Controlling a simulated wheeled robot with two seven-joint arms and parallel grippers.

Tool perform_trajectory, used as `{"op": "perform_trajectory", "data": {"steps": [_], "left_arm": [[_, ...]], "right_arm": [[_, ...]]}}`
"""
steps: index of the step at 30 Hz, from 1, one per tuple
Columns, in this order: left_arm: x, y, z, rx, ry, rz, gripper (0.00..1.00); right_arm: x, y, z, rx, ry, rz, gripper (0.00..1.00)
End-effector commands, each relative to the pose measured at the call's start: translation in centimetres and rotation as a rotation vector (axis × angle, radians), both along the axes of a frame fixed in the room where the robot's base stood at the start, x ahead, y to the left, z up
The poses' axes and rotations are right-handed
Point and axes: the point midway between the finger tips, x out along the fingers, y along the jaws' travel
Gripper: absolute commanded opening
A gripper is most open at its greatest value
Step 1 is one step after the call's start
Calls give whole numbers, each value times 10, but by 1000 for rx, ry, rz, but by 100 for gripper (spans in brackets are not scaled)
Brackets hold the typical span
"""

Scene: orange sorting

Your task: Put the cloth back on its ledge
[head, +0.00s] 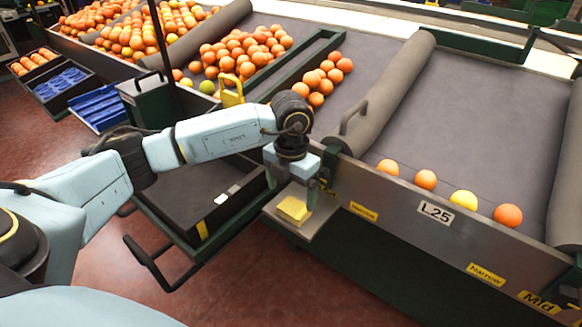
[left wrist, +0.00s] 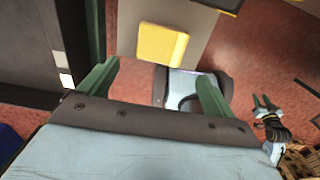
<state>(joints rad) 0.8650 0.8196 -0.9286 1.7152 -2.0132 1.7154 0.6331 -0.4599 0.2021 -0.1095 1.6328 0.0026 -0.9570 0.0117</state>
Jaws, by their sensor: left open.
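The yellow cloth (head: 293,210) lies on the small grey ledge (head: 318,229) at the side of the sorting line. In the left wrist view the cloth (left wrist: 162,45) lies flat on the ledge (left wrist: 198,22), ahead of the fingers and apart from them. My left gripper (head: 311,192) is over the ledge, beside the cloth. Its two green fingers (left wrist: 155,85) are spread, with nothing between them.
A dark crate (head: 195,205) stands left of the ledge. The line's metal side wall (head: 400,195) runs to the right, with several oranges behind it. A grey roller (head: 390,90) with a handle is above. Red floor is free in front.

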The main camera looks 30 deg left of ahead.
Motion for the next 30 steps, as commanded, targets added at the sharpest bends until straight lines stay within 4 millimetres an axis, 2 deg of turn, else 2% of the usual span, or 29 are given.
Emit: {"op": "perform_trajectory", "data": {"steps": [1,3,10,30], "left_arm": [[1,0,15,0,-5,0,90],[1,0,28,0,-3,0,90],[1,0,54,-1,-2,-1,90],[0,-3,57,-9,-1,-4,90]], "right_arm": [[-5,-5,-4,-7,8,-1,38],[-9,-5,-12,-5,13,1,38],[-20,-7,-28,-4,24,7,38],[-22,-7,-32,-4,25,8,38]]}}
